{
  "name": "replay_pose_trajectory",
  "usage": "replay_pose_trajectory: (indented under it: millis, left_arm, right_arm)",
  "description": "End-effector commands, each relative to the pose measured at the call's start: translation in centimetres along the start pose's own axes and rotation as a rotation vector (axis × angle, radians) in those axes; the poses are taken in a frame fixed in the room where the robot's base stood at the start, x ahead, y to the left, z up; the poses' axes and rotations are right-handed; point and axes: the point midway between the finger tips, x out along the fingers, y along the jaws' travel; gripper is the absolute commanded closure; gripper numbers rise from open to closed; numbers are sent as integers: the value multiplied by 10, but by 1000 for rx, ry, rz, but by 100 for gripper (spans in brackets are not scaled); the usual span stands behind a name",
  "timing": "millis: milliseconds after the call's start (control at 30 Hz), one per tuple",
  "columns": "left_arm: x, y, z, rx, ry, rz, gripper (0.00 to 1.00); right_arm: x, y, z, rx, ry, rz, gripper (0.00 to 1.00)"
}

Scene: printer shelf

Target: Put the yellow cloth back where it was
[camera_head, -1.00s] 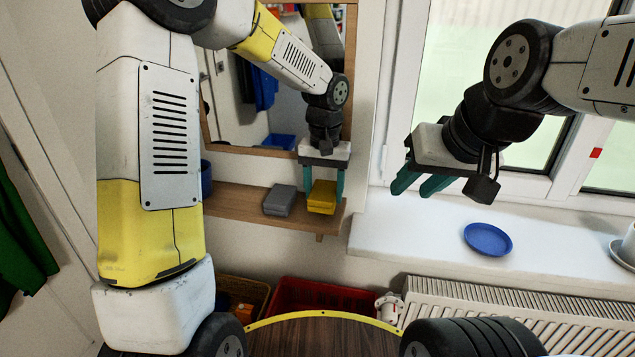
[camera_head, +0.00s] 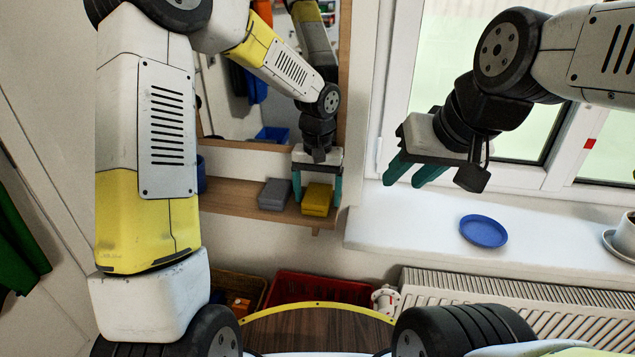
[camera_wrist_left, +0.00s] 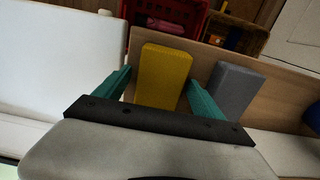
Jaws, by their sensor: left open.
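The yellow cloth (camera_head: 317,199) is a folded block on the wooden shelf (camera_head: 235,203) below the mirror, beside a grey folded cloth (camera_head: 275,194). My left gripper (camera_head: 316,192) is open, with its teal fingers on either side of the yellow cloth. In the left wrist view the yellow cloth (camera_wrist_left: 164,77) lies between the two fingers of my left gripper (camera_wrist_left: 158,92), with the grey cloth (camera_wrist_left: 236,90) to the right. I cannot tell whether the fingers touch it. My right gripper (camera_head: 412,172) hangs in front of the window, its fingers apart and empty.
A blue plate (camera_head: 483,231) lies on the white windowsill (camera_head: 400,220), right of the shelf. A red crate (camera_head: 330,288) and a brown basket (camera_head: 255,287) stand below the shelf. A radiator (camera_head: 500,300) is under the sill. A blue container (camera_head: 201,174) stands at the shelf's left.

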Motion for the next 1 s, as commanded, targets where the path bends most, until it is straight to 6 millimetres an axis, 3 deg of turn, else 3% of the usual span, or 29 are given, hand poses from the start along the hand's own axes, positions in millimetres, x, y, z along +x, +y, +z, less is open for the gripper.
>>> replay_pose_trajectory:
  millis: [167,600,800,1000]
  left_arm:
    - [-10,0,-1,-1,4,-1,21]
    - [-96,0,-1,1,4,0,21]
    - [-118,0,0,-1,3,0,21]
    - [-141,-16,21,-7,52,-7,21]
  right_arm:
    - [0,0,0,0,0,0,64]
    - [0,0,0,0,0,0,64]
    - [0,0,0,0,0,0,64]
    - [0,0,0,0,0,0,64]
